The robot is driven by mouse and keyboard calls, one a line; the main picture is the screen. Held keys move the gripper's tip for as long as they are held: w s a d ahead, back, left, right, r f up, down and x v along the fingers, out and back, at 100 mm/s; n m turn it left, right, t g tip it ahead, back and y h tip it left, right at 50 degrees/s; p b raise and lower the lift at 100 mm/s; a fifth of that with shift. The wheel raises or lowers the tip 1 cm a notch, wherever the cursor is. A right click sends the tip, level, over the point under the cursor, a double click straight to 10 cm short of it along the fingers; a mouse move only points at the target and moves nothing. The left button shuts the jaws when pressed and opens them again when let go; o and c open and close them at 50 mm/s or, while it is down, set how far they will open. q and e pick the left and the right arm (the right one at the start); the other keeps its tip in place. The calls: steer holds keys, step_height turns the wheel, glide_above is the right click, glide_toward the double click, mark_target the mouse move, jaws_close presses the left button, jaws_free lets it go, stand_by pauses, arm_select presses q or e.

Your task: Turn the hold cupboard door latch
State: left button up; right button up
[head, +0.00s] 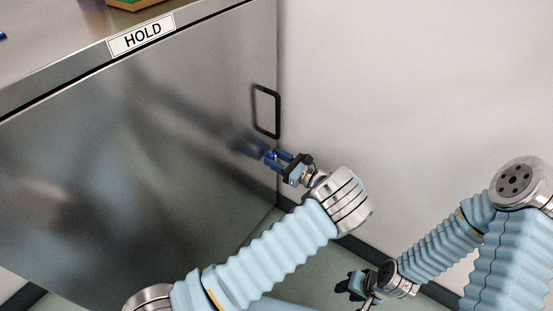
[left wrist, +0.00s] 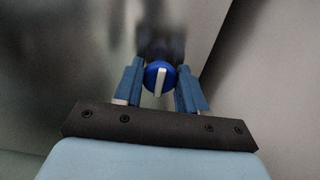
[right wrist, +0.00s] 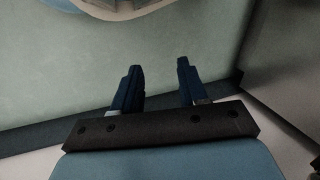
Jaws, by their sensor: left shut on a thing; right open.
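The hold cupboard door (head: 120,160) is a brushed metal front under a "HOLD" label (head: 142,35). The latch is a round blue knob (left wrist: 160,76) with a pale bar across its face, upright in the left wrist view. My left gripper (head: 272,157) is at the door's right side, below the black handle (head: 266,111). In the left wrist view its blue fingers (left wrist: 158,84) are on either side of the knob, shut on it. The fingers mostly hide the knob in the head view. My right gripper (head: 350,287) is low at the right, open and empty, and its fingers (right wrist: 156,85) show apart.
A pale wall (head: 400,90) stands right of the cupboard, with a dark skirting strip (head: 371,257) at its foot. The cupboard's metal top (head: 50,40) carries a partly visible green and tan item (head: 135,3). Grey-green floor (head: 255,240) shows below.

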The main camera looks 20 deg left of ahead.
arm_select(q)
steer(key=shift+c, duration=0.3)
steer(key=shift+f+n+b, duration=0.15)
steer(key=shift+n+b, duration=0.8)
steer(key=shift+n, duration=0.15)
steer(key=shift+s+a+f+n+b, duration=0.1)
steer(key=shift+n+b, duration=2.9)
steer(key=shift+n, duration=0.95)
steer(key=shift+s+n+b, duration=0.1)
steer(key=shift+n+b, duration=2.9)
steer(key=shift+n, duration=0.95)
steer(key=o, duration=1)
